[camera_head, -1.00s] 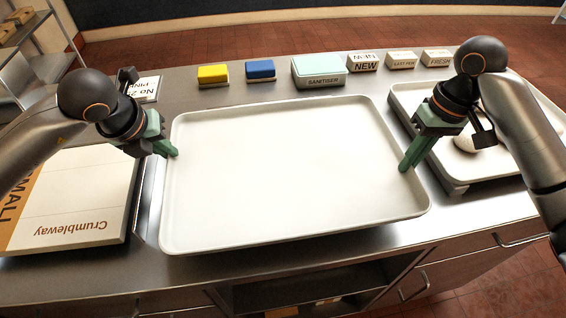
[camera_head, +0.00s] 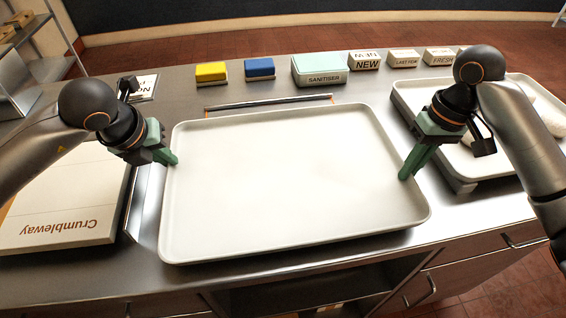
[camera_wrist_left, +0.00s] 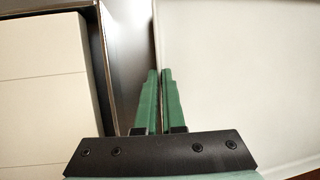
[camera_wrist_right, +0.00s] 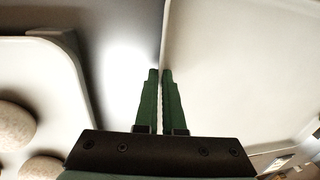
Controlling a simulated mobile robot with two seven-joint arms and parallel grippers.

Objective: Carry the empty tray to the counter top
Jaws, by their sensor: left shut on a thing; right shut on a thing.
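The empty white tray (camera_head: 290,180) is held level between my two grippers, over the steel counter top (camera_head: 180,98). I cannot tell how far it is above the counter. My left gripper (camera_head: 172,160) is shut on the tray's left rim, and the rim shows between its green fingers in the left wrist view (camera_wrist_left: 160,85). My right gripper (camera_head: 406,172) is shut on the tray's right rim, seen also in the right wrist view (camera_wrist_right: 161,85). The counter under the tray is hidden.
A Crumbleway box (camera_head: 65,200) lies left of the tray. A second white tray (camera_head: 462,160) with pale round pieces stands at the right. Yellow (camera_head: 211,73) and blue (camera_head: 260,69) blocks, a sanitiser box (camera_head: 318,70) and small label blocks line the back. A thin bar (camera_head: 268,103) shows behind the tray.

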